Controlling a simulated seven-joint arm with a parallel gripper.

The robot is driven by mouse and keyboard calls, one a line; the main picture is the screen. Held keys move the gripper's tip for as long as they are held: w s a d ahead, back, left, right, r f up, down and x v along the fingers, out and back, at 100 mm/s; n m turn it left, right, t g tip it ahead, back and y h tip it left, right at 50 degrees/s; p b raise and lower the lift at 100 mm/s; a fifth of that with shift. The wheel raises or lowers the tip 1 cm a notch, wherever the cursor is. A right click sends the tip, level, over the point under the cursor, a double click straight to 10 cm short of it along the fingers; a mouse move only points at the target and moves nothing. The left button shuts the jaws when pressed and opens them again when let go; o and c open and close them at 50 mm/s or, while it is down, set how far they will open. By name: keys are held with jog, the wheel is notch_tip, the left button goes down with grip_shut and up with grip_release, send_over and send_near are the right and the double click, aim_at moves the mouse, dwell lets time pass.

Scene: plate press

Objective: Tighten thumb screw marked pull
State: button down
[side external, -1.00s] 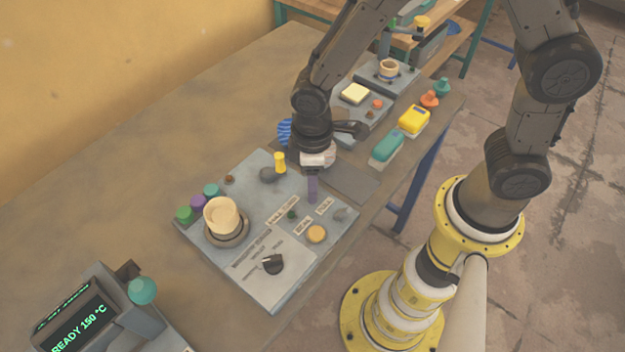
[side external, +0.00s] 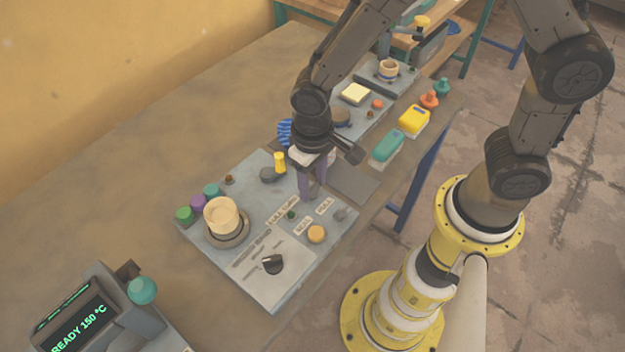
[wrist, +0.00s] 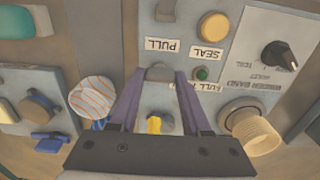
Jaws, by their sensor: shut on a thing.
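My gripper (side external: 312,196) points down over the grey control panel (side external: 205,258). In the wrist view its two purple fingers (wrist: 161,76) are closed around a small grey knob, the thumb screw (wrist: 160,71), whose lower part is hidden. The label "PULL" (wrist: 163,45) lies just above this knob in the wrist view. A second grey knob (wrist: 165,11) sits on the label's other side and also shows in the side view (side external: 340,214), apart from the fingers. I cannot tell from the lettering alone which knob the label marks.
Close by are the yellow button (wrist: 213,27), a green lamp (wrist: 201,74), a black dial (side external: 272,264), a yellow-topped lever (side external: 280,163) and a beige cup (side external: 221,215). A striped cup (wrist: 92,97) stands beside the panel. The table's left part is bare.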

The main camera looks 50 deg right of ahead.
aim_at(313, 186)
dwell(0.5)
jog(key=shift+c, duration=1.8)
grip_release()
jog(key=shift+r, duration=0.1)
notch_tip(313, 186, up, 14)
